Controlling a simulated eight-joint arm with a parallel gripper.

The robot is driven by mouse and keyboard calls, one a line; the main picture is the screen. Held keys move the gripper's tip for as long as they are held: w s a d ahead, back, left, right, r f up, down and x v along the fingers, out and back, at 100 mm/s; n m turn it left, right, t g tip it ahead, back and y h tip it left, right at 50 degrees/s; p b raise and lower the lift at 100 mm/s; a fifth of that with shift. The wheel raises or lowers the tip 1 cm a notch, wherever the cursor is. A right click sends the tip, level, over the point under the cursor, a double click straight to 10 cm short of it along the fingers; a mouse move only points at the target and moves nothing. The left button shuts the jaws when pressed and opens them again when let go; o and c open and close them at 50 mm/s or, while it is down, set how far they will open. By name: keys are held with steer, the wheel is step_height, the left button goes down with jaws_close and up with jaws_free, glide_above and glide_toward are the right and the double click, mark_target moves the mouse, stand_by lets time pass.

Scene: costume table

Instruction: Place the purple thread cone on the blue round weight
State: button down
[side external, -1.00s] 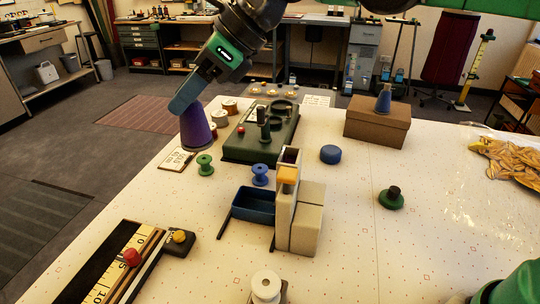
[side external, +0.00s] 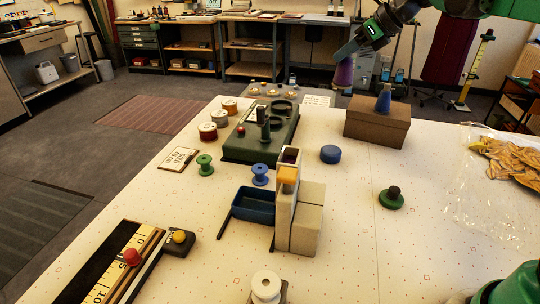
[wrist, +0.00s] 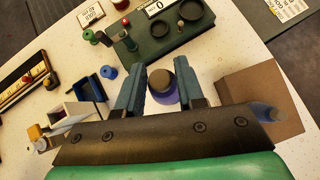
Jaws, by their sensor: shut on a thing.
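The purple thread cone (side external: 344,74) hangs upright below my gripper (side external: 342,57), high at the back and clear of the table. In the wrist view my gripper (wrist: 163,80) has its two fingers on either side of the cone (wrist: 163,98) and is shut on it. The blue round weight (side external: 330,154) sits on the table between the green case and the brown box, with nothing on top. The cone is above and behind it in the side view, not touching it. I cannot make out the weight in the wrist view; my fingers or the cone may hide it.
A brown box (side external: 377,125) carries a blue cone (side external: 384,98). A dark green case (side external: 262,133) holds rings and a post. A beige dispenser (side external: 299,215), a blue tray (side external: 254,206) and a green weight (side external: 391,198) stand nearer. Table around the blue weight is clear.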

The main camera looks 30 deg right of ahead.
step_height(320, 180, down, 17)
steer(key=shift+r, duration=0.2)
stand_by(0.3)
steer(key=c, duration=0.5)
jaws_free()
steer(key=shift+f, duration=0.1)
steer(key=shift+c, duration=0.2)
steer(key=v, duration=1.2)
steer(key=s+a+f+n+h, duration=0.1)
steer(key=s+a+n, duration=0.2)
steer(key=n, duration=0.7)
steer(key=s+a+n+h, duration=0.1)
steer(key=s+a+n, duration=0.3)
steer(key=n, duration=0.7)
steer(key=s+a+f+n+g+h, duration=0.1)
steer(key=s+a+n, duration=0.3)
steer(key=n, duration=0.6)
steer(key=a, duration=0.2)
steer(key=shift+s+a+f+h, duration=0.25)
steer(key=shift+a+f+h, duration=0.05)
steer(key=shift+a, duration=0.1)
